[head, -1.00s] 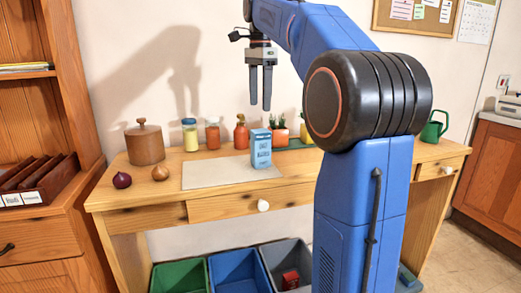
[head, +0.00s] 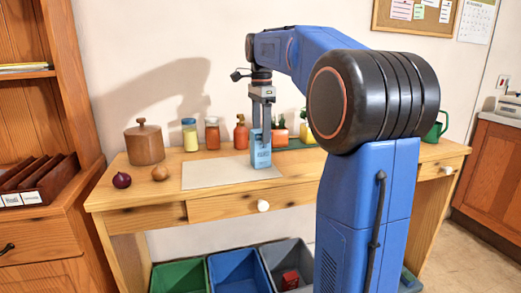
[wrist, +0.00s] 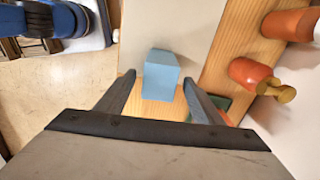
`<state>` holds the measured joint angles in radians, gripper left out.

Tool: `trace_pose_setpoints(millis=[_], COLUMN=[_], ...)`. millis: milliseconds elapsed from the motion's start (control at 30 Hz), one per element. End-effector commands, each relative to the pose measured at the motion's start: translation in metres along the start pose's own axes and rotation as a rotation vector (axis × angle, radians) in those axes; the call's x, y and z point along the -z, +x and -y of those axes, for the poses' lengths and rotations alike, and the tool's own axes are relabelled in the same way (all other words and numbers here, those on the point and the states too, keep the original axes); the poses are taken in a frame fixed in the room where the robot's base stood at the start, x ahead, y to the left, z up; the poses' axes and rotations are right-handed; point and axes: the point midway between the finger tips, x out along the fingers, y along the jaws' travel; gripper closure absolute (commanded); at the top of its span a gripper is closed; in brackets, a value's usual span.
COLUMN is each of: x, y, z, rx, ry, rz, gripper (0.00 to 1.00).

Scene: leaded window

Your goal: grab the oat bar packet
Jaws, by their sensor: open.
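A light blue box-shaped packet (head: 260,158) stands upright on the pale mat on the wooden table. Its label is too small to read for sure, but it is the one such packet on the tabletop. My gripper (head: 262,138) is open and points straight down at the packet, its fingers overlapping the packet's upper part in the head view. In the wrist view the packet (wrist: 160,72) appears between the two open fingertips, with a gap on each side. How far down the fingers reach along it is hard to tell.
The pale mat (head: 210,176) lies on the table. Behind stand a yellow jar (head: 190,136), an orange-red jar (head: 212,136), a red bottle (head: 241,134) and a potted plant (head: 280,136). A wooden canister (head: 144,146) and onions (head: 122,180) are left. A grey bin (head: 274,256) below holds a red box (head: 290,280).

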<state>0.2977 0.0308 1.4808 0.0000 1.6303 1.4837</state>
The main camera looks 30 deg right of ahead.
Motion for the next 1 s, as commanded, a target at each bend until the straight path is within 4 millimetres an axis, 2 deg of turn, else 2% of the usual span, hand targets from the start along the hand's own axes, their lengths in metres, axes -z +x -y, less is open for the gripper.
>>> trace_pose_setpoints(millis=[233, 500, 833, 867, 1000], x=[-0.001, -0.002, -0.002, -0.002, -0.002], y=[0.015, 0.05, 0.057, 0.057, 0.057], z=[-0.001, -0.001, -0.001, -0.001, -0.001], rx=[-0.001, -0.001, 0.001, 0.001, 0.0], ry=[0.0, 0.0, 0.0, 0.0, 0.0], rz=[0.0, 0.0, 0.0, 0.0, 0.0], gripper=[0.39, 0.39, 0.39, 0.41, 0.75])
